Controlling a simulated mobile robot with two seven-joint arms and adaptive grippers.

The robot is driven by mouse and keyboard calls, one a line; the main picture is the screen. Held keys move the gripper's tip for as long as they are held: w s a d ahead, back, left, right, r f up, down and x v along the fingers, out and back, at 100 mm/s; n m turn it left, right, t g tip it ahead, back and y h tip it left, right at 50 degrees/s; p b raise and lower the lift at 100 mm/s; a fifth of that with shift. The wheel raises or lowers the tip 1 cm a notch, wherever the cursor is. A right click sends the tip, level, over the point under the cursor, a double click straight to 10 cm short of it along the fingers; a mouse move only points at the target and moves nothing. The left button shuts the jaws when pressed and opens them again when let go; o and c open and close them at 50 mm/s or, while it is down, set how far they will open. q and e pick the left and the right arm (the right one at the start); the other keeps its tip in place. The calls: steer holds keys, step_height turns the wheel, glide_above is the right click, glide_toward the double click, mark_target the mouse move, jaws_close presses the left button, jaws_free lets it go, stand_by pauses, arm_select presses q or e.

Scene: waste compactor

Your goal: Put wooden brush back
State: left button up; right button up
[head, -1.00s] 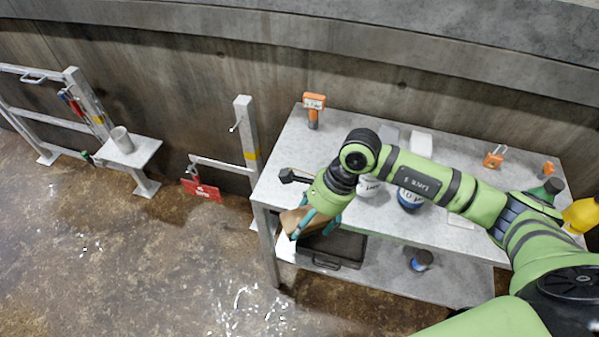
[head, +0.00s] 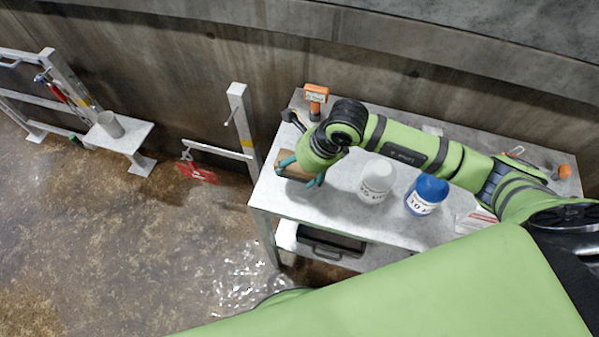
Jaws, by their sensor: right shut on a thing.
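The wooden brush (head: 290,164) shows as a brown block at the left end of the grey table's top (head: 325,203). My right gripper (head: 301,172) reaches in from the right over the table and is shut on the brush, its teal fingers at the brush's sides. The gripper and wrist hide part of the brush. I cannot tell whether the brush touches the tabletop or hangs just above it. My left gripper is not in view.
A white-lidded jar (head: 376,181) and a blue-lidded jar (head: 427,194) stand right of the gripper. An orange device (head: 316,97) stands at the back left. A dark tray (head: 330,243) is on the lower shelf. A grey post (head: 243,125) stands left of the table.

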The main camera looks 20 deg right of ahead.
steer(key=shift+s+f, duration=0.1)
steer(key=shift+f, duration=0.8)
step_height(320, 180, down, 4)
steer(key=shift+f+p, duration=0.2)
steer(key=shift+p, duration=0.35)
steer(key=shift+f, duration=0.15)
steer(key=o, duration=1.3)
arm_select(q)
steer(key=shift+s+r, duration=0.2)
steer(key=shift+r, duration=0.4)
